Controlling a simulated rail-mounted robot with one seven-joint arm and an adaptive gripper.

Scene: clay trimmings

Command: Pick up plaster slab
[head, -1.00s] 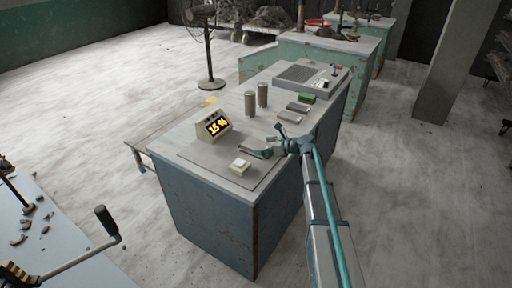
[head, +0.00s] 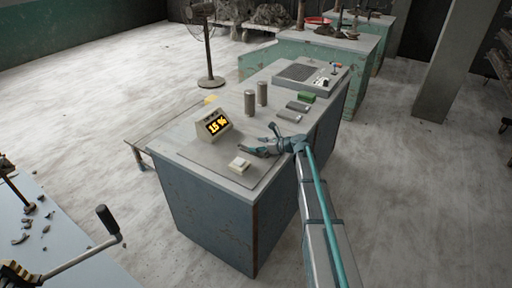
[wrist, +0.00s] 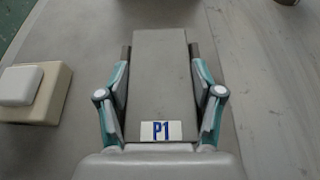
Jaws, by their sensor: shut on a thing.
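The plaster slab (wrist: 160,92) is a flat grey rectangle with a white label reading "P1" in blue at its near end. In the wrist view it lies lengthwise between the two fingers. My gripper (wrist: 160,52) is shut on it, with a finger along each long side. In the head view my gripper (head: 258,150) is low over the near part of the workbench. There the slab is mostly hidden by the fingers, and I cannot tell whether it still touches the top.
The workbench (head: 215,175) holds a white button box (head: 239,165), a display (head: 211,126) reading "15 %", two cylinders (head: 262,94), two grey slabs (head: 289,116), a green block (head: 306,97) and a control panel (head: 310,75) at the far end.

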